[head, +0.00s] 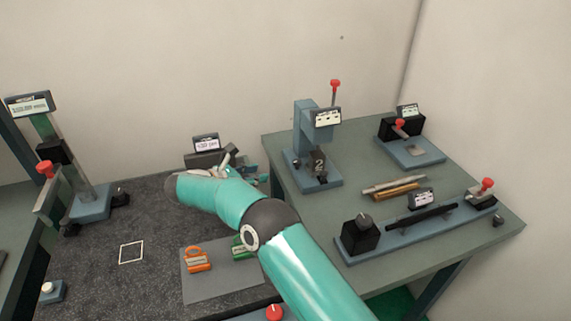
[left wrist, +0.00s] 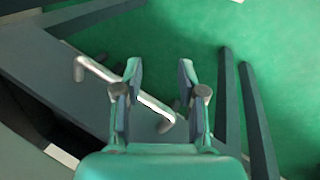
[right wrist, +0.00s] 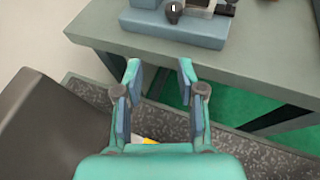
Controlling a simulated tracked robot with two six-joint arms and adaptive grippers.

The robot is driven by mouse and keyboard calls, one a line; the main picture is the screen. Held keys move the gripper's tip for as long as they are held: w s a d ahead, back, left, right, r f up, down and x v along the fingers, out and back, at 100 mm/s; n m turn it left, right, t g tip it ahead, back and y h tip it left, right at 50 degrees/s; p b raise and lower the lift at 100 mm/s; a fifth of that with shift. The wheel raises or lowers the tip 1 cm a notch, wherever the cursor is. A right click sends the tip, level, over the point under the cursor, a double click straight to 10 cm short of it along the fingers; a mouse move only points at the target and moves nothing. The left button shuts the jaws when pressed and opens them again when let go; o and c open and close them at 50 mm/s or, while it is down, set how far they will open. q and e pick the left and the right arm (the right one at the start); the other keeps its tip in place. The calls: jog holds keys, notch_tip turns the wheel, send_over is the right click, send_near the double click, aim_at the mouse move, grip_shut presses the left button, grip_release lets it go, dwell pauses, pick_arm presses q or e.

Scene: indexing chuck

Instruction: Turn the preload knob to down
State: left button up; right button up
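The labels are too small to read, so I cannot tell for sure which knob is the preload knob. A black knob (head: 321,182) sits at the front of the blue press-like fixture (head: 301,120), below a part marked 2. A dark knob with a white mark (right wrist: 173,12) shows at the top of the right wrist view on a blue base. My right gripper (right wrist: 160,75) is open and empty, facing the side table's edge, apart from that knob; my arm partly hides it in the head view. My left gripper (left wrist: 159,75) is open, with a silver bar handle (left wrist: 120,88) beyond its fingers.
The side table (head: 400,278) also carries a long blue fixture with a black knob (head: 361,233), brass and steel rods (head: 395,190) and a rear fixture (head: 418,155). Orange (head: 197,260) and green parts (head: 241,248) lie on a grey mat. A gauge stand (head: 90,203) is at left.

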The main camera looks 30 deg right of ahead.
jog(key=s+n+t, duration=0.1)
jog(key=s+a+n, duration=0.1)
jog(key=s, duration=0.1)
jog(key=s+n+t+y+p, duration=0.1)
jog(key=shift+s+a+r+t, duration=0.2)
jog(key=shift+s+a+t, duration=0.1)
jog(key=shift+s, duration=0.05)
notch_tip(320, 180, up, 2)
jog(key=s+n, duration=0.1)
jog(key=s, duration=0.2)
jog(key=t+p, duration=0.1)
jog(key=p, duration=0.4)
send_near(295, 163)
jog(key=x, duration=0.9)
jog(key=shift+d, duration=0.1)
